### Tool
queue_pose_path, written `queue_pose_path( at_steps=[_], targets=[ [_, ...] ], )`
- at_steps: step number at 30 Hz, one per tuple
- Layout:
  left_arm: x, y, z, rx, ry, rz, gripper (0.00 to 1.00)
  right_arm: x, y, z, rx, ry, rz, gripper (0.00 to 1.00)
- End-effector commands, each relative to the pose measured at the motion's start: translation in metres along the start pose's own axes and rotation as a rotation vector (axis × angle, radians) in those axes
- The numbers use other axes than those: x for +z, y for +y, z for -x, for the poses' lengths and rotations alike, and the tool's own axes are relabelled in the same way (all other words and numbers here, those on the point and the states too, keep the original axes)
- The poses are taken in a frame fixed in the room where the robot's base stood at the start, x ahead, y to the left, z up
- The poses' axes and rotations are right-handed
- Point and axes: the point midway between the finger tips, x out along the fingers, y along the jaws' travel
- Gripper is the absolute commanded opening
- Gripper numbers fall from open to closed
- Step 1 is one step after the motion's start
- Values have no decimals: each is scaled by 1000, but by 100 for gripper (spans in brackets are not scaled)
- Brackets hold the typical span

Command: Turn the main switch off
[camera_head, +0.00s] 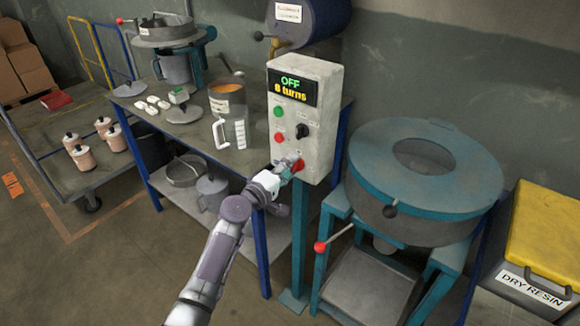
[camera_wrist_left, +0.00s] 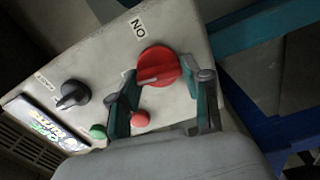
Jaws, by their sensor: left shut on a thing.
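The control box (camera_head: 326,120) is off-white and stands on a teal post. Its display (camera_head: 292,87) reads "OFF" in green above a yellow line that looks like "8 turns". The main switch (camera_head: 298,166) is a red rotary knob low on the box face, partly hidden by my gripper. In the left wrist view the red switch (camera_wrist_left: 158,66) shows near a label (camera_wrist_left: 138,28) that appears upside down and seems to read "ON". My left gripper (camera_head: 286,169) is shut on the red switch, with its teal fingers (camera_wrist_left: 167,85) on either side. My right gripper is not in view.
A black knob (camera_head: 302,131), a green button (camera_head: 278,112) and a red button (camera_head: 278,138) are also on the box. A bench (camera_head: 190,128) with jars and tools is left. A round teal-lidded machine (camera_head: 470,180) stands close on the right, beside a yellow-lidded bin (camera_head: 545,235).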

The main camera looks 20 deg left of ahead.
Motion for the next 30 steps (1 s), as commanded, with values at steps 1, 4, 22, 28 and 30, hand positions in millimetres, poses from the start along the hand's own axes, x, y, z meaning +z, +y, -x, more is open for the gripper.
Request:
queue_pose_path(
  at_steps=[1, 4, 22, 28, 30],
  targets=[
    [0, 0, 0, -1, 1, 29, 14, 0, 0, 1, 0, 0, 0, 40],
    [0, -1, 0, -1, 0, 81, 14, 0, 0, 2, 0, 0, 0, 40],
    [0, -2, 0, -1, 1, 174, 14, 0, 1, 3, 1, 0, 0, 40],
    [0, -2, 0, -1, 1, 174, 54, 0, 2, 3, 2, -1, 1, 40],
    [0, -2, 0, -1, 1, 173, 65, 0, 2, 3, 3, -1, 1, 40]
  ],
)
